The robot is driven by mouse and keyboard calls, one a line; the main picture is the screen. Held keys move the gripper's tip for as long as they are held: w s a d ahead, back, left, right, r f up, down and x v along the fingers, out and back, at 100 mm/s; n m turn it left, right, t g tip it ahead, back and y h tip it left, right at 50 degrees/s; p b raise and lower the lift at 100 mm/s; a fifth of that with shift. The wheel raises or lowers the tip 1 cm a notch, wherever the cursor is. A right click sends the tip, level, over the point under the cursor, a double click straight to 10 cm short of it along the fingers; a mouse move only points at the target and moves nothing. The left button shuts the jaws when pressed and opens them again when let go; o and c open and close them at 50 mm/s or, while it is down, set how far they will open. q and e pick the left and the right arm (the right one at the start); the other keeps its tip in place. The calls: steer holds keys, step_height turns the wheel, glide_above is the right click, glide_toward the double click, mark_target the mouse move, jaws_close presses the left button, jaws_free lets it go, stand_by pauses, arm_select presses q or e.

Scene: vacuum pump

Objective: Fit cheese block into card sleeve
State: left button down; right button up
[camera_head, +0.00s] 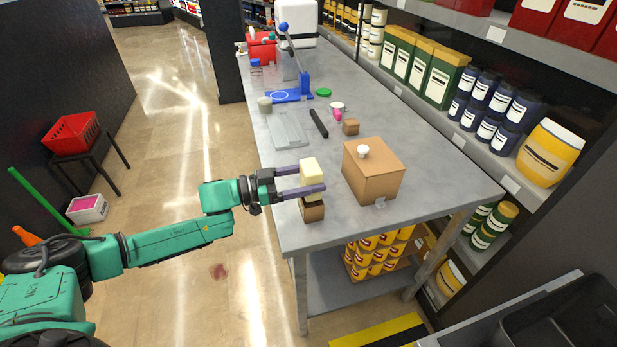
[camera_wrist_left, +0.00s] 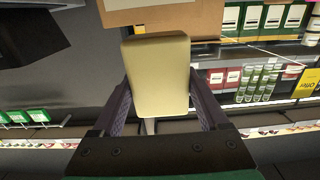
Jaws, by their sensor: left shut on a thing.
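The cheese block (camera_head: 311,168) is pale yellow and sits upright between the fingers of my left gripper (camera_head: 311,178), near the table's front left edge. In the left wrist view the cheese block (camera_wrist_left: 157,75) fills the space between the two fingers of my left gripper (camera_wrist_left: 160,98). A small brown card sleeve (camera_head: 313,212) stands on the table directly below the gripper. The near finger hides where the block and sleeve meet, so I cannot tell whether the block's lower end is inside it. My right gripper is not in view.
A large brown box (camera_head: 373,178) with a white knob stands just right of the gripper. A small brown block (camera_head: 350,127), a black bar (camera_head: 319,123) and a clear tray (camera_head: 288,131) lie farther back. Shelves line the right.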

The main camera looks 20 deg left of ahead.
arm_select(q)
steer(key=shift+r+p, duration=0.1)
steer(key=shift+p, duration=0.3)
stand_by(0.3)
steer(key=shift+f+b, duration=2.1)
steer(key=shift+f, duration=0.85)
jaws_free()
steer(key=shift+f, duration=0.1)
steer(key=shift+a, duration=0.1)
steer(key=p+v, duration=0.3)
steer(key=v, duration=1.1)
steer(key=shift+s+a, duration=0.15)
steer(key=shift+s, duration=0.05)
